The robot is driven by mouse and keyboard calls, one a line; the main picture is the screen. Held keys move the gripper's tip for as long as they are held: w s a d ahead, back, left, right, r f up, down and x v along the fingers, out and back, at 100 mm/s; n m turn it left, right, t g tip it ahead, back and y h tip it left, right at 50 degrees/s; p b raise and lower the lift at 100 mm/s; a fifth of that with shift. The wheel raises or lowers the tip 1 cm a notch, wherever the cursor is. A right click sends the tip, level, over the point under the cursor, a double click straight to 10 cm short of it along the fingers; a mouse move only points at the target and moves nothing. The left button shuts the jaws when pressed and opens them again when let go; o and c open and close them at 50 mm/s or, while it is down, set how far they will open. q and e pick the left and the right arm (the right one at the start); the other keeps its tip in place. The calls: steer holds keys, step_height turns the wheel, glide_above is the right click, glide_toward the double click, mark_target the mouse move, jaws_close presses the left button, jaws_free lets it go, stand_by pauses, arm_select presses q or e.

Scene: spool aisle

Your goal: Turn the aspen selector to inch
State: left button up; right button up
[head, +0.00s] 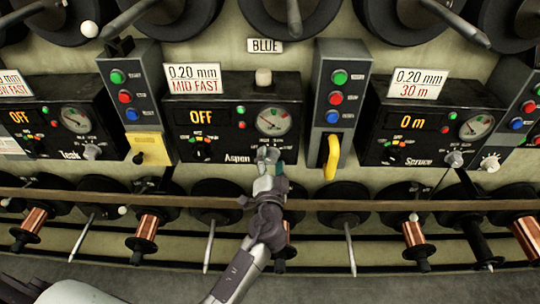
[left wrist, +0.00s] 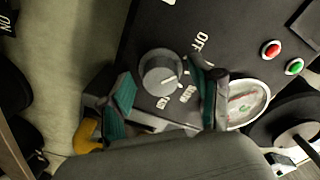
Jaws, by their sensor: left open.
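The Aspen unit (head: 222,85) is a black box in the middle of the head view; its display reads OFF. Its selector is a grey round knob (left wrist: 160,72) below the dial, seen in the left wrist view. A pale pointer line on it points roughly toward the dial side. OFF is readable on the panel; the other labels are small or partly covered. My left gripper (head: 268,156) is open in front of the knob, and largely hides it in the head view. In the left wrist view its green-padded fingers (left wrist: 165,97) are either side of the knob; contact cannot be told.
A yellow handle (head: 331,157) hangs just right of my left gripper. A yellow cover (head: 151,149) is left of the Aspen unit. The Teak unit (head: 60,112) and Spruce unit (head: 433,122) flank it. A brown rail (head: 400,205) and spools run below.

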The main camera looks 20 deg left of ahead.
arm_select(q)
steer(key=c, duration=1.1)
steer(key=shift+c, duration=0.2)
arm_select(e)
steer(key=shift+s+d, duration=0.15)
steer(key=shift+d, duration=0.05)
arm_select(q)
steer(key=m, duration=0.3)
steer(key=shift+r, duration=0.1)
steer(key=shift+m, duration=1.8)
arm_select(e)
steer(key=shift+a+r, duration=0.25)
steer(key=shift+r, duration=0.05)
steer(key=shift+d, duration=0.1)
